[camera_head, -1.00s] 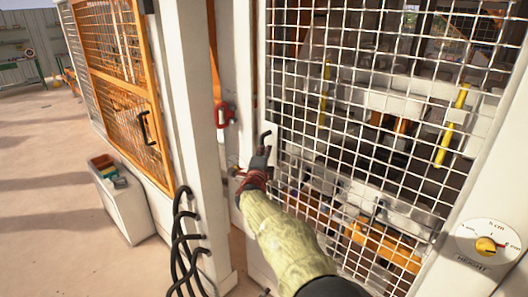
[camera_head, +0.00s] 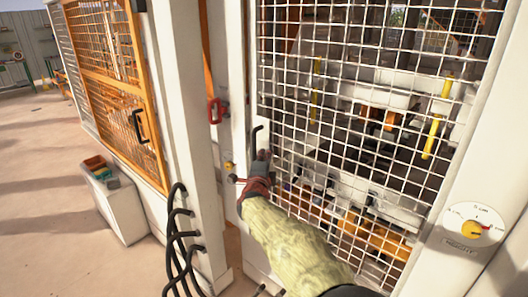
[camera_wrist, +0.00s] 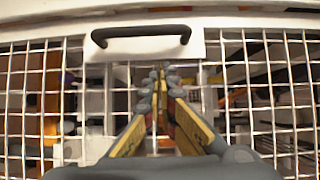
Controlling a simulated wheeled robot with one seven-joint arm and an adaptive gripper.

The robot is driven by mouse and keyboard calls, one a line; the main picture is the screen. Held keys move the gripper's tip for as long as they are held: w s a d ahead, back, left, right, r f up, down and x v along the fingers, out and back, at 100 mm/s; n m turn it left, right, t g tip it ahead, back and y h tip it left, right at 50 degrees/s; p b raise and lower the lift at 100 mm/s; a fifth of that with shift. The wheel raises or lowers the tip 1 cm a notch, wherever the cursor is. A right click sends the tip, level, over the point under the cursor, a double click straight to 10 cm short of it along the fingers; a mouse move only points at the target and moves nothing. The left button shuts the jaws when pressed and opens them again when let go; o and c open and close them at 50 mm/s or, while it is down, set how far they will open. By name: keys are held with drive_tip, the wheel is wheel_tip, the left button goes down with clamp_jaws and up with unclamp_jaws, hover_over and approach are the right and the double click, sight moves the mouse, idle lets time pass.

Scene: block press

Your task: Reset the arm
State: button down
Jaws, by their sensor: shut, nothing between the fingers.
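My gripper (camera_head: 262,158) is shut and empty, in front of the left edge of a white wire-mesh gate (camera_head: 350,110). In the head view it is just beneath the gate's black handle (camera_head: 256,136) and partly covers that area. In the wrist view my gripper (camera_wrist: 160,75) has its fingers together, below the black bar handle (camera_wrist: 141,34) on its white plate. Its fingers are not around the handle. I cannot tell whether the fingertips touch the mesh.
A dial marked HEIGHT (camera_head: 473,228) sits on the white frame at right. A red handle (camera_head: 214,110) is on the post at left. Black hoses (camera_head: 178,235) hang below. An orange mesh door (camera_head: 120,90) and a white box (camera_head: 118,207) stand left, beside open floor.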

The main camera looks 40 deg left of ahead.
drive_tip(key=v, duration=0.6)
drive_tip(key=shift+d+r+p, duration=0.15)
drive_tip(key=shift+r+p, duration=0.1)
drive_tip(key=shift+p, duration=0.15)
drive_tip(key=shift+s, duration=0.15)
